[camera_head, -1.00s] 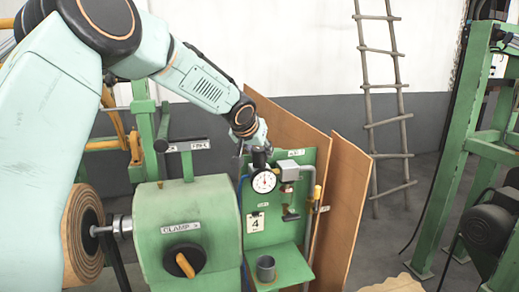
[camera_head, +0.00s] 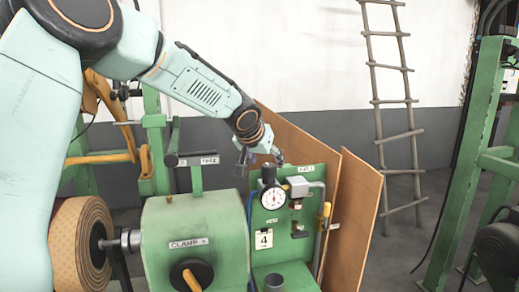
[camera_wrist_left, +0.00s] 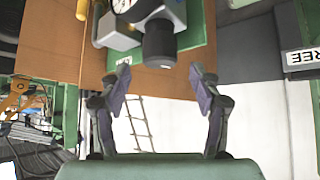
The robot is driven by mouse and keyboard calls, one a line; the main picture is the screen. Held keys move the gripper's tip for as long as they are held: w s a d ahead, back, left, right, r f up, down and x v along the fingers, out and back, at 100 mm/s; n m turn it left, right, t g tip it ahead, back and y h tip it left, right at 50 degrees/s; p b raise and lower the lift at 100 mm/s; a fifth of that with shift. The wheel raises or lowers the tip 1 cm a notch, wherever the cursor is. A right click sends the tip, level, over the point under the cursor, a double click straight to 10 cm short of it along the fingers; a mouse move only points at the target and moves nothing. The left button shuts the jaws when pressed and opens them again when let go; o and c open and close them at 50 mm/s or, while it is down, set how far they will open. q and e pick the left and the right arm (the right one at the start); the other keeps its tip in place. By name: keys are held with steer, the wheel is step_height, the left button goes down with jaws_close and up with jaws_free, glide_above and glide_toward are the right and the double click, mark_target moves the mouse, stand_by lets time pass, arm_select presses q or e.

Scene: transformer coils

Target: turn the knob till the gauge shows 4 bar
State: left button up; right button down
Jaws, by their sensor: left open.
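The pressure gauge (camera_head: 272,197) has a round white dial on the green panel (camera_head: 294,228); its needle appears to point roughly upward, but the scale is too small to read. The black knob (camera_head: 268,175) stands just above the gauge. In the left wrist view the knob (camera_wrist_left: 159,45) shows as a dark cylinder at top centre, with part of the dial cut off by the top edge. My left gripper (camera_wrist_left: 159,74) is open and empty. Its fingertips are spread to either side of the knob's line, just short of its end. In the head view the gripper (camera_head: 262,157) is above the knob.
A card with "4" (camera_head: 264,239) hangs below the gauge. A grey valve block and pipe (camera_head: 298,187) are right of it. A green clamp housing (camera_head: 195,238) stands left. Brown boards (camera_head: 353,220) stand behind the panel. A grey cup (camera_head: 274,283) sits below.

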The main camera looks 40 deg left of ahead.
arm_select(q)
steer(key=v, duration=0.7)
steer(key=shift+s+r, duration=0.3)
steer(key=shift+d, duration=0.1)
